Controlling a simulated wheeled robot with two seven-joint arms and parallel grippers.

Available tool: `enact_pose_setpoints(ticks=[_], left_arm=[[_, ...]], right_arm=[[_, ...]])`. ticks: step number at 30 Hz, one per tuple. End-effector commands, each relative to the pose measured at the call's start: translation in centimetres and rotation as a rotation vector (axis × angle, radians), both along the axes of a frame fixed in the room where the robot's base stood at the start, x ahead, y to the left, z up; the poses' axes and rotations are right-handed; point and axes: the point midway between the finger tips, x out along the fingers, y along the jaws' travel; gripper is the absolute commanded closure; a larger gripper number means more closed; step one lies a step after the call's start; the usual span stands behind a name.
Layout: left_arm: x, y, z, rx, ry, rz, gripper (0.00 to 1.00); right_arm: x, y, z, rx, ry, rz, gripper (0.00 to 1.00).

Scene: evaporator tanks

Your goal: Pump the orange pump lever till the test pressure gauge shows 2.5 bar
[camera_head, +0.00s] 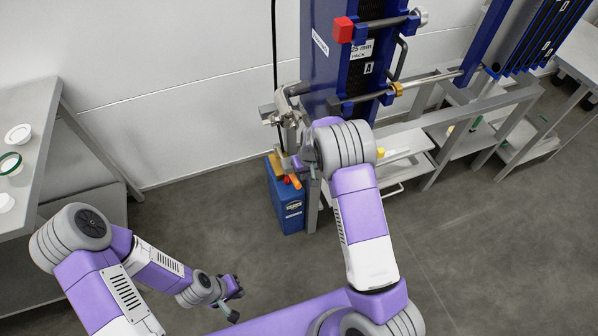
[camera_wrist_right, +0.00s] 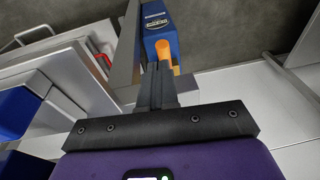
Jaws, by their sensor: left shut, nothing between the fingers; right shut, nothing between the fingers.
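The blue pump box (camera_head: 286,208) stands on the floor against the foot of the blue plate pack. Its orange pump lever (camera_head: 293,181) sticks out at the top, tilted down toward the front. My right gripper (camera_head: 291,164) is shut and empty just above the lever, partly hidden by my wrist. In the right wrist view the shut fingers (camera_wrist_right: 160,72) point at the orange lever (camera_wrist_right: 165,52), which shows at their tips; I cannot tell whether they touch. My left gripper (camera_head: 234,291) is shut and empty over open floor. I cannot make out the test pressure gauge or its reading.
The blue plate pack (camera_head: 322,60) with tie bars and a red block (camera_head: 343,29) rises above the pump. Metal pipe fittings (camera_head: 288,108) sit just over it. A grey bench (camera_head: 42,125) stands at the left. The floor between is clear.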

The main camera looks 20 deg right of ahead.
Motion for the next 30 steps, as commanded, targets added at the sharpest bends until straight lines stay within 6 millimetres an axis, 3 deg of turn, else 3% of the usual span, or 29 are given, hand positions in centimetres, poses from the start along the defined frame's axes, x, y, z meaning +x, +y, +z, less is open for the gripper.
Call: enact_pose_setpoints(ticks=[1, 4, 16, 20, 30], left_arm=[[0.0, 0.0, 0.5, 0.0, 0.0, 0.0, 1.0], [0.0, 0.0, 0.6, 0.0, 0.0, 0.0, 1.0], [0.0, 0.0, 0.4, 0.0, 0.001, 0.0, 1.0], [0.0, 0.0, -0.1, 0.0, 0.001, 0.0, 1.0], [0.0, 0.0, -1.9, 0.0, 0.001, 0.0, 1.0]], right_arm=[[0.9, 0.0, 1.4, -0.005, -0.01, 0.013, 1.0], [1.6, 0.0, 2.5, -0.007, -0.017, 0.024, 1.0], [1.7, 0.0, 2.1, -0.007, -0.016, 0.025, 1.0], [1.9, 0.1, 0.6, -0.008, -0.015, 0.026, 1.0], [2.9, 0.5, -5.4, -0.007, -0.015, 0.025, 1.0]])
